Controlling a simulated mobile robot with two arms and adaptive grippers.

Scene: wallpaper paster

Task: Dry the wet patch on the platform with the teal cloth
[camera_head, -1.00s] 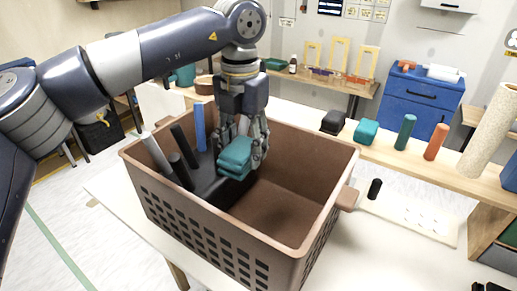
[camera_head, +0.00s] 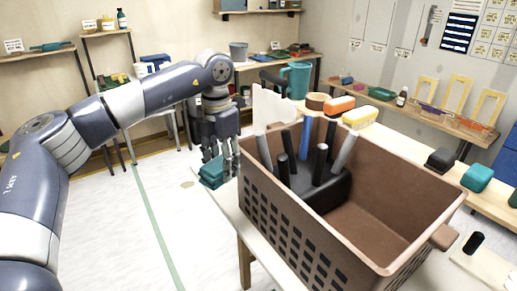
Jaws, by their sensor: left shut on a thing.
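My left gripper (camera_head: 221,155) is shut on the folded teal cloth (camera_head: 212,174). It holds the cloth just outside the left rim of the brown crate (camera_head: 405,225), near the pale table's corner. The fingers point down and partly cover the cloth. A small tan patch (camera_head: 187,184) shows on the pale floor (camera_head: 110,225) just left of the cloth. I cannot tell whether it is wet, and I cannot make out a separate platform. My right gripper is not in view.
The crate holds a dark caddy (camera_head: 323,191) with several upright handles, close to my left gripper. A teal pitcher (camera_head: 297,79), orange sponge (camera_head: 340,105) and yellow brush (camera_head: 360,117) stand behind it. The floor at left is open.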

